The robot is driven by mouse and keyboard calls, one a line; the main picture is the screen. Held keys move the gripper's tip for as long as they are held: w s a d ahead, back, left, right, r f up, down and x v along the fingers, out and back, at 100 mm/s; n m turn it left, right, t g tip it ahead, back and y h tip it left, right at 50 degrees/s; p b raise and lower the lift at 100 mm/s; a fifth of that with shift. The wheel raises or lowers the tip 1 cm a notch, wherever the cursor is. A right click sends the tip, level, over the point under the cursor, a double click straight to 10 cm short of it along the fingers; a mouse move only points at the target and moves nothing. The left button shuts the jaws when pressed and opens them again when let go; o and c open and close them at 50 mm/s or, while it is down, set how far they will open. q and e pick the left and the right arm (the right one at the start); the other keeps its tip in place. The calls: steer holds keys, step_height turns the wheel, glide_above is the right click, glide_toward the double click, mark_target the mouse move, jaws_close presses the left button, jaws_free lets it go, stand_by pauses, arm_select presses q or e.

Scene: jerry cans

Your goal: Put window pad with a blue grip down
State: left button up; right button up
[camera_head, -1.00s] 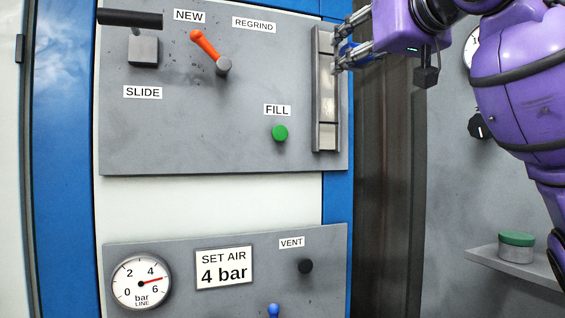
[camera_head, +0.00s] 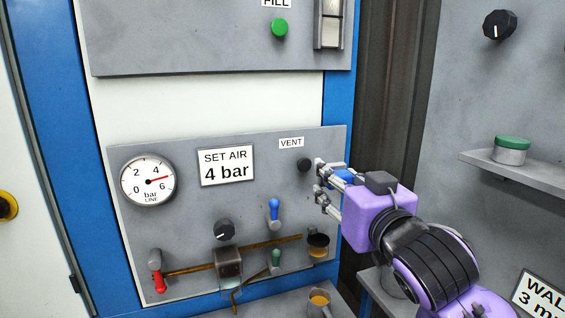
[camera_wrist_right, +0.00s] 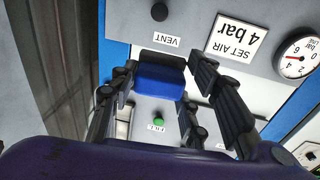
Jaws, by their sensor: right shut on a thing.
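The window pad with a blue grip (camera_head: 342,178) is in my right gripper (camera_head: 321,182), just right of the black VENT knob in the head view. In the right wrist view the blue grip (camera_wrist_right: 160,80) lies between the two fingers of my right gripper, with a dark strip along its far edge. The fingers hide part of the pad in the head view. The pad is held up in front of the lower grey panel. My left gripper is not in view.
The lower panel carries a gauge (camera_head: 148,180), a black VENT knob (camera_head: 305,165), a blue lever (camera_head: 274,210) and pipework. A cup (camera_head: 318,303) stands on a ledge below. On the right, a shelf (camera_head: 530,172) holds a green-lidded tin (camera_head: 511,150), with free room on its right part.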

steer(key=s+d+f+m+h, duration=0.1)
steer(key=s+f, duration=0.3)
steer(key=f, duration=0.4)
steer(key=s+d+f+m+h, duration=0.1)
steer(key=s+d+f+h, duration=0.1)
steer(key=f, duration=0.7)
steer(key=s+d+f+h, duration=0.1)
steer(key=s+d+f, duration=0.2)
steer(key=s+f, duration=0.4)
step_height(320, 180, down, 2)
steer(key=shift+d+f+m+t, duration=0.2)
steer(key=shift+m+t, duration=0.1)
steer(key=shift+m, duration=0.1)
